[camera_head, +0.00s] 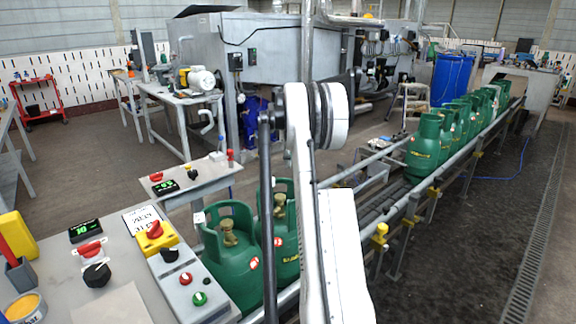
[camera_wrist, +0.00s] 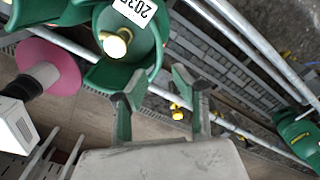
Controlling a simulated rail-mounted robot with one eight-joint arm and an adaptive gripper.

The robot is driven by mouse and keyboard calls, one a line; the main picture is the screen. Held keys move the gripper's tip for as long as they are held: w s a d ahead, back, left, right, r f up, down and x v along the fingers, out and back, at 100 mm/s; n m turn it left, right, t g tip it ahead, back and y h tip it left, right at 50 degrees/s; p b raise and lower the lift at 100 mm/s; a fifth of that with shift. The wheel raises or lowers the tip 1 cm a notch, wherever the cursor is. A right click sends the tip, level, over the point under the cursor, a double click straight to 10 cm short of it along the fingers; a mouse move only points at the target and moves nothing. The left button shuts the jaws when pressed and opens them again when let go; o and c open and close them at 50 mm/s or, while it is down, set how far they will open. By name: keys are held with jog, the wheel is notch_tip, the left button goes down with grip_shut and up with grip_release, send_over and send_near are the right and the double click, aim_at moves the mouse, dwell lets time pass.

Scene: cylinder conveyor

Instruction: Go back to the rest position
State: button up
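My gripper (camera_wrist: 153,90) shows in the wrist view with its two green-and-grey fingers apart and nothing between them. A green gas cylinder (camera_wrist: 146,52) with a brass valve and a white number label stands just beyond the left finger. I cannot tell whether they touch. In the head view my white arm stands upright in the middle, and my gripper cannot be made out there. Two green cylinders (camera_head: 231,262) stand beside my arm on its left. Another green cylinder (camera_head: 424,150) stands at the near end of a row on the conveyor (camera_head: 386,212).
A control panel (camera_head: 120,255) with knobs and displays fills the lower left. Workbenches (camera_head: 160,95) and a large grey machine (camera_head: 265,50) stand behind. A blue barrel (camera_head: 451,80) is beyond the conveyor. In the wrist view a pink disc (camera_wrist: 62,65) lies at left. Floor right of the conveyor is clear.

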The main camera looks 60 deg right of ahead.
dwell(0.5)
jog(key=w+a+r+n, duration=0.2)
jog(key=a+r, duration=0.1)
jog(key=a, duration=0.3)
jog(key=w+a+r+n+t+h, duration=0.1)
jog(key=w+a+r+n, duration=0.1)
jog(key=a+r+n, duration=0.3)
jog(key=w+a+r, duration=0.1)
jog(key=a+r, duration=0.1)
jog(key=a, duration=0.5)
jog(key=s+a+r+n+t, duration=0.1)
jog(key=a+r+n, duration=0.25)
jog(key=a, duration=0.65)
jog(key=s+a+r+n+t, duration=0.15)
jog(key=a+n, duration=0.25)
jog(key=a, duration=0.6)
jog(key=s+a+f+n+t, duration=0.2)
jog(key=s+a+n, duration=0.6)
jog(key=a, duration=0.6)
jog(key=s+a+f+n+t+y+p, duration=0.1)
jog(key=s+a+f+n, duration=0.4)
jog(key=s+a+n, duration=0.3)
jog(key=s+a, duration=0.4)
jog(key=a, duration=0.2)
jog(key=shift+s+t, duration=0.35)
